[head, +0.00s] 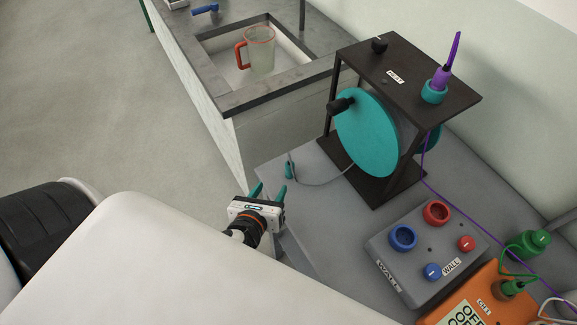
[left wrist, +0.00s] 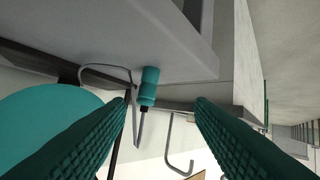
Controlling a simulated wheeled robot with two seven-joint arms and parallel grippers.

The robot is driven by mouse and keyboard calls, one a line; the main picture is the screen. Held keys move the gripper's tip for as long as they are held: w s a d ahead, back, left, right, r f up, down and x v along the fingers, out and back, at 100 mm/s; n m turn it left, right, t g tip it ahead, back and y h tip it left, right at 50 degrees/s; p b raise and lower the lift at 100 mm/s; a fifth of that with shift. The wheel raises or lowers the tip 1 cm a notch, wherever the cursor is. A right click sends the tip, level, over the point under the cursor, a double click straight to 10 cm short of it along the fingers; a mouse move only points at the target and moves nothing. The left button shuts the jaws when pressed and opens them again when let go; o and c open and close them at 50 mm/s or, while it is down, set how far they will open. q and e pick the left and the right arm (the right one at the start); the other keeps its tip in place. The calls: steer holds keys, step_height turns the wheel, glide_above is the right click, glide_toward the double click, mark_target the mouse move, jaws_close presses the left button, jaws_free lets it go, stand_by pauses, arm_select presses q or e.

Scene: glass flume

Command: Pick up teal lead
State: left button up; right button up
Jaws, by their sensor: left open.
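The teal lead (head: 289,170) is a small teal plug on a grey cable that runs to the teal reel (head: 366,132). It is at the left edge of the grey bench in the head view. In the left wrist view the teal plug (left wrist: 148,85) shows between the fingers in the picture, nearer the left one. My left gripper (head: 268,191) is open and empty, with teal fingers, just below and left of the plug. Its fingers (left wrist: 163,106) look apart from the plug. My right gripper is not in view.
The grey bench (head: 305,230) carries the reel's dark stand, a grey WALL box (head: 415,265) with red and blue sockets, and an orange box (head: 470,300). A sink counter (head: 250,98) with a red-handled jug (head: 259,55) stands behind. Floor at left is clear.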

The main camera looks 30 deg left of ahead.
mark_target(288, 169)
arm_select(q)
steer(key=w+m, duration=0.1)
steer(key=w, duration=0.1)
steer(key=w+f, duration=0.1)
steer(key=w, duration=0.1)
steer(key=w+f+m+p, duration=0.1)
steer(key=w, duration=0.2)
steer(key=shift+a+m, duration=0.1)
steer(key=shift+m, duration=0.2)
steer(key=shift+t, duration=0.3)
steer(key=x, duration=0.4)
steer(key=shift+w+d+r+p, duration=0.2)
steer(key=shift+d+p, duration=0.05)
steer(key=shift+p, duration=0.15)
steer(key=shift+w+f, duration=0.25)
steer(key=shift+w, duration=0.2)
steer(key=shift+s, duration=0.15)
steer(key=shift+c, duration=1.3)
jaws_close()
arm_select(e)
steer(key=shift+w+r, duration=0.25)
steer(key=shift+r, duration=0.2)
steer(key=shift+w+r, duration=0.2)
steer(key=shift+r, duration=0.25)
